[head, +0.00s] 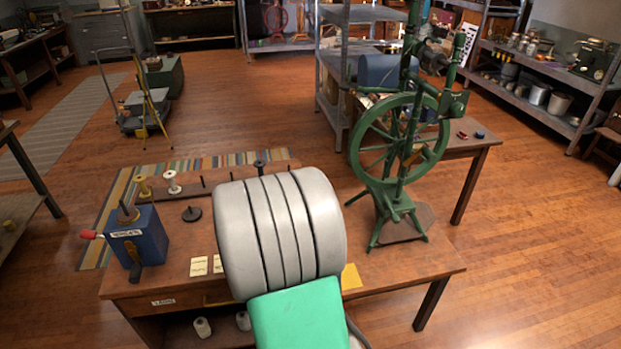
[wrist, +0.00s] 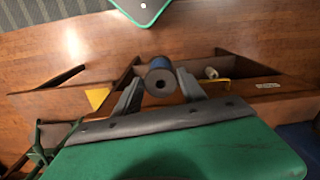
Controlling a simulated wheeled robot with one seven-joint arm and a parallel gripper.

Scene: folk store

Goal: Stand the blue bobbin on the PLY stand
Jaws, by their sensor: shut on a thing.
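In the wrist view my gripper (wrist: 160,88) is shut on the blue bobbin (wrist: 161,66), with one grey finger on each side. In the head view the fingers and bobbin are hidden, and my grey and green arm covers the table's front middle. A dark round base with a short peg (head: 191,213) stands on the table left of my arm. I read no PLY label, so I cannot tell whether this is the PLY stand.
A row of pegs behind holds a yellow bobbin (head: 143,187), a white one (head: 173,182) and a dark one (head: 259,167). A blue winder (head: 136,240) with a red handle stands left, a green spinning wheel (head: 400,150) right. Small cards (head: 199,266) lie near the front edge.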

